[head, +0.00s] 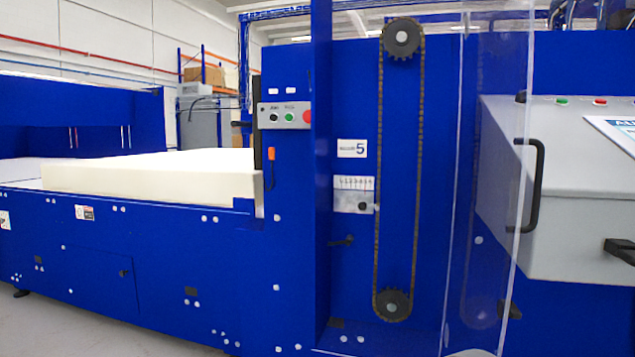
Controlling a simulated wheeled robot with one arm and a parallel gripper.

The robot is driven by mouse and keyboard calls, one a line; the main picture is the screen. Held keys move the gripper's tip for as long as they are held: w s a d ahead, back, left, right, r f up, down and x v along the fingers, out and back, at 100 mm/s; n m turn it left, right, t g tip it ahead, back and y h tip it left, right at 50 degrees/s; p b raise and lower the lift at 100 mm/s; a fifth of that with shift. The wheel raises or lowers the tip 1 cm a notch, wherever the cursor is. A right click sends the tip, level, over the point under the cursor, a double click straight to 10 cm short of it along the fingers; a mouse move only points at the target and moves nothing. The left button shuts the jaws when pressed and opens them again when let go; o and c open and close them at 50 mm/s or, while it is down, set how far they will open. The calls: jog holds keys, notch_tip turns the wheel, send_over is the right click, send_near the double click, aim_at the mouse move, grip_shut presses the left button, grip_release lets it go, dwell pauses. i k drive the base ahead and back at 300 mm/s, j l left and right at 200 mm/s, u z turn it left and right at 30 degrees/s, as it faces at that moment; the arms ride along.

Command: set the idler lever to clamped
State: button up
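A small black lever (342,241) sticks out nearly level from the blue machine panel, left of the chain. It looks like the idler lever, but no label naming it can be read. Above it is a pale scale plate (353,195) with tick marks and a dark round knob. A chain (379,170) runs in a tall loop between an upper sprocket (401,38) and a lower sprocket (393,305). I cannot tell whether the lever is clamped. My gripper cannot be made out in this view.
A clear guard door (490,150) with a black handle (535,185) stands right of the chain. A grey console (570,200) is at the right. A button box (285,116) is left of the chain. A white foam block (150,178) lies on the machine bed at left.

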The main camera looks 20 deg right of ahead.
aim_at(348, 241)
jog(key=i+j+z, duration=0.2)
jog(key=z, duration=0.25)
jog(key=i+j+z, duration=0.15)
jog(key=j+z, duration=0.15)
jog(key=z, duration=0.15)
jog(key=i+j, duration=0.15)
jog(key=j, duration=0.2)
jog(key=i+j+z, duration=0.1)
jog(key=j, duration=0.3)
jog(key=i+j, duration=0.15)
jog(key=j, duration=0.2)
jog(key=i+j+z, duration=0.1)
jog(key=j, duration=0.3)
jog(key=i+j, duration=0.15)
jog(key=j, duration=0.25)
jog(key=i+j+z, duration=0.1)
jog(key=j, duration=0.25)
